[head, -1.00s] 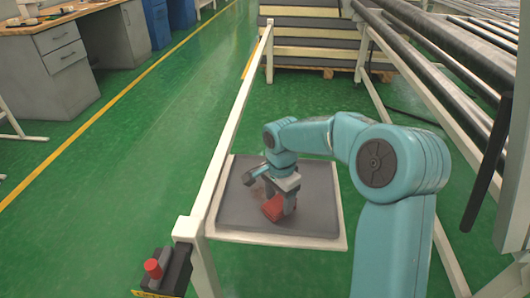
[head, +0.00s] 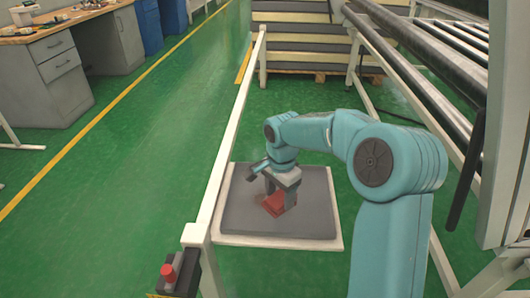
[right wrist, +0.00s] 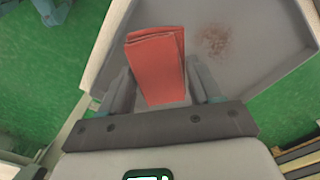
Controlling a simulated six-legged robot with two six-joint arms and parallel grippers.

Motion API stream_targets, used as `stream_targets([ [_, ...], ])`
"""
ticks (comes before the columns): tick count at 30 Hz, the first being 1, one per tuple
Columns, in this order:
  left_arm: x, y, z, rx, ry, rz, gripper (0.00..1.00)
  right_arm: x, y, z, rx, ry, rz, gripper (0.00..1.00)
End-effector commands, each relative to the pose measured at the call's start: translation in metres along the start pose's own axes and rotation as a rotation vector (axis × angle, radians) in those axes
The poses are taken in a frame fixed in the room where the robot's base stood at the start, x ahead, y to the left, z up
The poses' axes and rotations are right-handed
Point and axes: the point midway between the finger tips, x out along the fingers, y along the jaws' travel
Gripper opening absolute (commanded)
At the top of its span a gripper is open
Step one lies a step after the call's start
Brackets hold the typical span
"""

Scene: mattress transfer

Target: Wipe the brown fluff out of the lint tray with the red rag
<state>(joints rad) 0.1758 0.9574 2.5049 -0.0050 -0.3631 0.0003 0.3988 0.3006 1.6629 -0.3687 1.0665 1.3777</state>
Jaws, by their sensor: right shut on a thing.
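The lint tray (head: 236,219) is a shallow grey tray with a pale rim, low down in the middle of the head view. My right gripper (head: 278,196) is over the tray and shut on the folded red rag (head: 274,205). In the right wrist view the rag (right wrist: 156,62) stands out between the two fingers (right wrist: 161,82). A patch of brown fluff (right wrist: 215,40) lies on the tray floor to the right of the rag there, apart from it in the picture. I cannot tell whether the rag touches the floor. My left gripper is not in view.
A pale rail (head: 232,130) on posts runs along the tray's left side. A red button on a dark box (head: 178,272) is near its front post. A roller conveyor (head: 430,75) is at the right, a layered mattress stack (head: 305,45) behind. Green floor is open at left.

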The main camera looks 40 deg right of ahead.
Motion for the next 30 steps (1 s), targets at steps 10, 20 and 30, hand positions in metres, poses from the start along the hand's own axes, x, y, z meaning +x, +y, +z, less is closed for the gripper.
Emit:
stream_targets([
  [10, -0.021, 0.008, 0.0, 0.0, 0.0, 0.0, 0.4, -0.025, 0.003, -0.005, -0.004, 0.0, 0.001, 0.39],
  [20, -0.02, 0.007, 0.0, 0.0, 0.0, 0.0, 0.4, -0.024, 0.004, -0.005, -0.016, 0.0, 0.0, 0.39],
  [30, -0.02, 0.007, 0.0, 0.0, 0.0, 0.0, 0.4, -0.025, 0.007, -0.006, -0.238, 0.0, 0.0, 0.39],
])
